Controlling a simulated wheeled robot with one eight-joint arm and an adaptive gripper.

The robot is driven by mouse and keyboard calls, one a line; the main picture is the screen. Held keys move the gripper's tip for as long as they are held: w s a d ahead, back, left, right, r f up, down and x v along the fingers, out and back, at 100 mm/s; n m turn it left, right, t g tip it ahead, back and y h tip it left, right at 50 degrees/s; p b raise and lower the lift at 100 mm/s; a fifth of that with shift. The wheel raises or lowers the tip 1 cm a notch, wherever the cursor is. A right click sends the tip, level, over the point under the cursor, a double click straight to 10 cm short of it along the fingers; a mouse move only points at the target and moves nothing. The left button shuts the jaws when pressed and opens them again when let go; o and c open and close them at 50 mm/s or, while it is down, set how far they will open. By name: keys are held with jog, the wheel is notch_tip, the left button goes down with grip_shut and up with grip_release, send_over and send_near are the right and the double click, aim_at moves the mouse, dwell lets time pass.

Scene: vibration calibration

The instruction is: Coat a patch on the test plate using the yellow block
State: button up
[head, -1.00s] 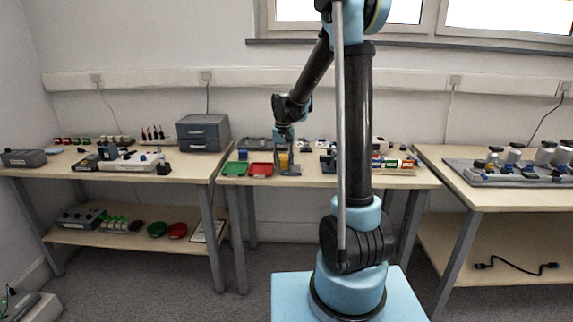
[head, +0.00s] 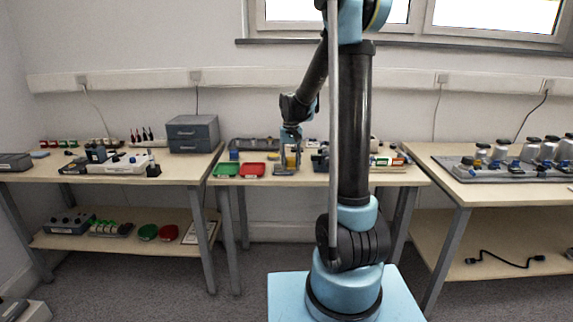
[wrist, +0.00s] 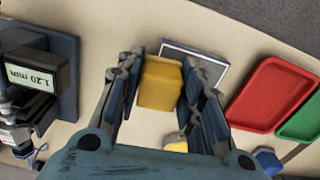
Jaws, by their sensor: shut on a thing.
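My gripper (wrist: 165,95) is shut on the yellow block (wrist: 160,83), which sits between the two fingers in the wrist view. A flat grey plate with a pale border (wrist: 201,64), seemingly the test plate, lies on the table just beyond the block. The block overlaps its near edge in the picture; I cannot tell whether they touch. The block's underside is hidden. In the head view my gripper (head: 290,150) hangs low over the middle table, with the yellow block (head: 291,160) small at its tip.
A red tray (wrist: 270,94) and a green tray (wrist: 302,122) lie to the right in the wrist view. A gauge reading 1.20 mm (wrist: 30,75) stands on the left. Another yellow item (wrist: 176,143) is partly hidden near the gripper. A grey drawer box (head: 193,133) stands left of the middle table.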

aim_at(292, 159)
jog(key=shift+d+r, duration=0.1)
jog(key=shift+d, duration=0.35)
jog(key=shift+a+r, duration=0.15)
jog(key=shift+r, duration=3.65)
